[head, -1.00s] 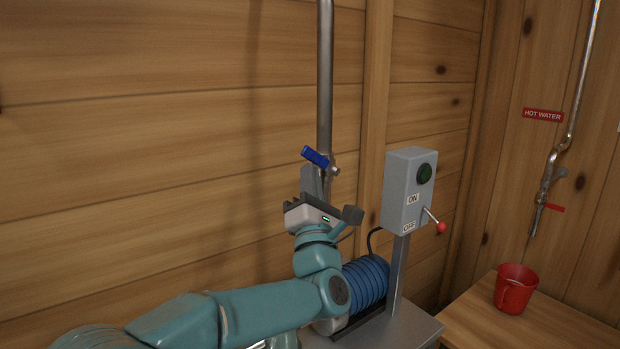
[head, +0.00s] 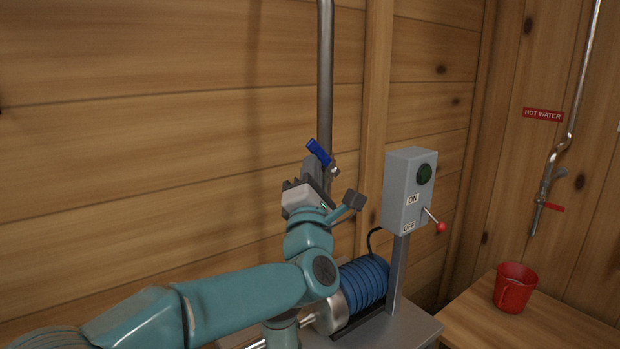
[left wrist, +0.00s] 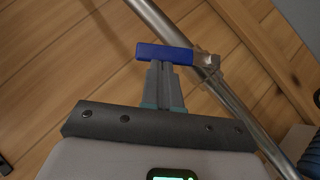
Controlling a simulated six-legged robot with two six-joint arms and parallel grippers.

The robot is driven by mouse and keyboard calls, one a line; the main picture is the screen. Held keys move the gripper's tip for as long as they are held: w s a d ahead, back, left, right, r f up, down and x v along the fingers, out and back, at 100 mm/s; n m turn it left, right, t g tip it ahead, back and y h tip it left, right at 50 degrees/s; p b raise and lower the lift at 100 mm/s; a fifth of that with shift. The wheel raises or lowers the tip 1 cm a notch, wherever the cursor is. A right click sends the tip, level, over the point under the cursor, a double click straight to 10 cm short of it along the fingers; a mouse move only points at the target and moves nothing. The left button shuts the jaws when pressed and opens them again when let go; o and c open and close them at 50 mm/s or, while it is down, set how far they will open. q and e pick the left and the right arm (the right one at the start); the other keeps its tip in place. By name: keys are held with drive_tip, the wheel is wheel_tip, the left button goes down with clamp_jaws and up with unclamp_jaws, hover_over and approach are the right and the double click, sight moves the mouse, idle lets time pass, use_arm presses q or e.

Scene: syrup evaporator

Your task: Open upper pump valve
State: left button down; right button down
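The upper pump valve has a blue lever handle (head: 319,152) on a vertical steel pipe (head: 325,85). In the head view the lever tilts up and to the left from its pivot. My left gripper (head: 311,168) is just below the lever. In the left wrist view the blue lever (left wrist: 165,53) lies across the tips of my left gripper (left wrist: 164,72). The two grey fingers are close together, with their tips against or very near the lever's lower edge. The lever does not appear to be between them. My right gripper is in neither view.
The blue pump (head: 364,283) sits below on a grey stand. A grey switch box (head: 405,190) with a red-knobbed lever (head: 440,227) stands right of the pipe. A red cup (head: 515,288) is on a wooden table at right. The plank wall is close behind.

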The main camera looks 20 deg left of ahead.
sight(322, 148)
use_arm(q)
drive_tip(key=r+m+g+h+p, duration=0.1)
drive_tip(key=p, duration=0.1)
drive_tip(key=w+r+m+g+h+p, duration=0.1)
drive_tip(key=m+p, duration=0.1)
drive_tip(key=d+r+m+g+p, duration=0.1)
drive_tip(key=m+p, duration=0.1)
drive_tip(key=p, duration=0.1)
drive_tip(key=shift+w+r+h, duration=0.15)
drive_tip(key=shift+r+h, duration=0.2)
drive_tip(key=shift+h, duration=0.05)
drive_tip(key=shift+w+d+m+g+p, duration=0.2)
drive_tip(key=shift+m+g+p, duration=0.1)
drive_tip(key=shift+m+p, duration=0.35)
drive_tip(key=shift+w+d+r, duration=0.1)
drive_tip(key=shift+w+d, duration=0.05)
drive_tip(key=shift+w, duration=0.05)
drive_tip(key=shift+p, duration=0.35)
